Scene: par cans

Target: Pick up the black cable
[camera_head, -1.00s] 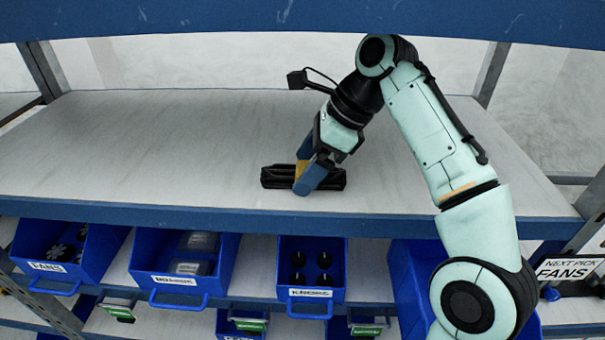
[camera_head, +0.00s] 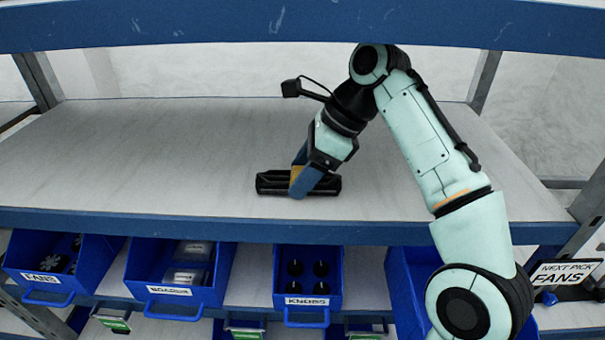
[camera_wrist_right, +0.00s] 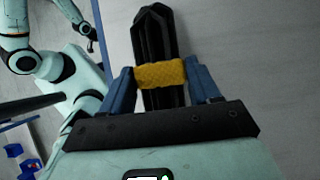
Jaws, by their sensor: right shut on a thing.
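A long black object (camera_head: 270,182), likely the bundled black cable, lies on the grey shelf near its front edge. A yellow band wraps around its middle; the band shows clearly in the right wrist view (camera_wrist_right: 160,74). The black object also shows there (camera_wrist_right: 153,35), reaching out past my fingers. My right gripper (camera_head: 304,180) comes down on it from above. Its two blue fingers (camera_wrist_right: 161,85) are on either side of the yellow band, shut on the bundle.
The grey shelf (camera_head: 130,150) is otherwise bare. A blue beam (camera_head: 250,25) crosses above. Below are blue bins labelled FANS (camera_head: 40,277) and KNOBS (camera_head: 307,300), with another bin (camera_head: 175,292) between them. A sign (camera_head: 565,273) reads NEXT PICK FANS.

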